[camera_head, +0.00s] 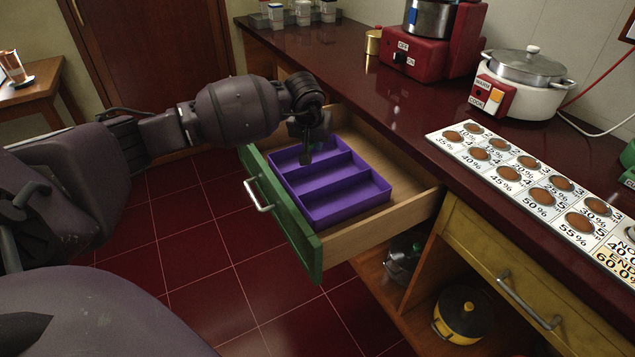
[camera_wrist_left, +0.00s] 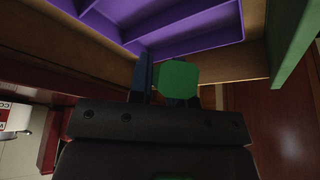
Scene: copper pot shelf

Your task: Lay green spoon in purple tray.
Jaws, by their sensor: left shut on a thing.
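The purple tray (camera_head: 345,208) has long compartments and lies in an open drawer with a green front. It also shows in the left wrist view (camera_wrist_left: 207,42), at the top. My left gripper (camera_head: 307,142) is over the tray's far left end in the head view. It is shut on the green spoon (camera_wrist_left: 177,79), whose green part shows at the fingers in the left wrist view. In the head view the spoon is too dark and small to tell clearly from the fingers. I cannot tell whether it touches the tray. My right gripper is not in view.
The open drawer's green front (camera_head: 284,215) and wooden side (camera_head: 385,225) stand around the tray. The dark red counter (camera_head: 400,115) holds a red appliance (camera_head: 428,55), a white cooker (camera_head: 520,85) and a card with several brown discs (camera_head: 545,185). A yellow drawer (camera_head: 510,270) is closed.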

